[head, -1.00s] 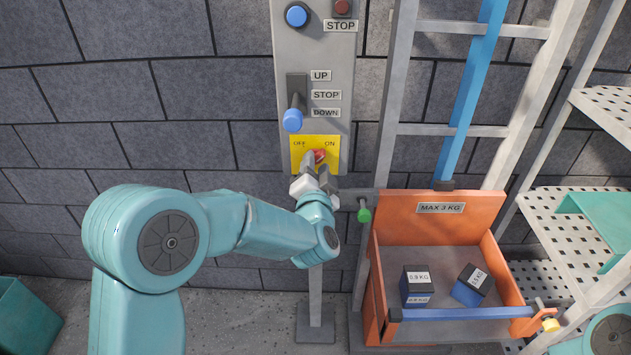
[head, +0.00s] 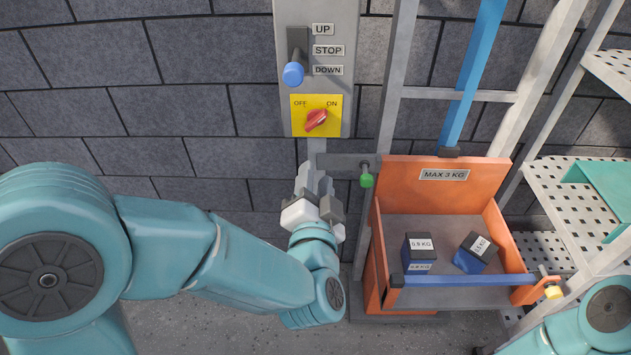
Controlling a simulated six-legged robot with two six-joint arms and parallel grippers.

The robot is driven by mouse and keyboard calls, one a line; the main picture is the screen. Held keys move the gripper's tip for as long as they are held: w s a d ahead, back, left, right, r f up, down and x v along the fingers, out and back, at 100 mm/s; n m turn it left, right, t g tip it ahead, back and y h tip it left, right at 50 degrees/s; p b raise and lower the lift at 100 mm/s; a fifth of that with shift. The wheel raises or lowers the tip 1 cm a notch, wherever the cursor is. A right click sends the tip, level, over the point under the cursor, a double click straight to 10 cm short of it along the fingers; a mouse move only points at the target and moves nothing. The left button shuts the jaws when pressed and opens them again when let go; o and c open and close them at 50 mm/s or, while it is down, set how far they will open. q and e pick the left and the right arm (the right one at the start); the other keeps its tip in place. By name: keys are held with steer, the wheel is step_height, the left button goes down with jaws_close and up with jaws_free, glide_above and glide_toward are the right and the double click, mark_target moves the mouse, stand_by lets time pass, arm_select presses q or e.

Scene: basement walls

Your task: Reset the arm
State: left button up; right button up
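My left gripper (head: 314,178) is in front of the wall, below the control panel (head: 345,70). It is apart from the red knob (head: 316,120) and appears empty. Its fingers point up and look close together, but any gap is hard to judge. The red knob sits on a yellow plate (head: 300,127) marked OFF and ON, tilted with its upper end toward ON. Only part of my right arm (head: 590,325) shows at the bottom right; its gripper is out of view.
A blue-ended lever (head: 293,74) sits at the DOWN label. An orange lift box (head: 440,170) holds labelled weight blocks (head: 420,248). A green-tipped peg (head: 366,181) sticks out right of my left gripper. A ladder frame (head: 392,120) and perforated shelves (head: 565,215) stand at the right.

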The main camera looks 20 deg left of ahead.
arm_select(q)
steer(key=s+a+f+g+h, duration=0.1)
steer(key=a+f+g, duration=0.3)
steer(key=f, duration=0.9)
steer(key=a+f+g, duration=0.3)
steer(key=a+f, duration=0.2)
steer(key=f, duration=0.7)
steer(key=s+d+f+n+g+h, duration=0.2)
steer(key=s+d+f+g+h, duration=0.15)
steer(key=s+f, duration=0.6)
steer(key=s+d+f+n+g+h, duration=0.4)
steer(key=s+d+f+n+g, duration=0.1)
steer(key=s, duration=0.5)
steer(key=shift+d+f+n+g, duration=0.25)
steer(key=shift+d+n+g, duration=0.25)
steer(key=shift+d+g, duration=0.45)
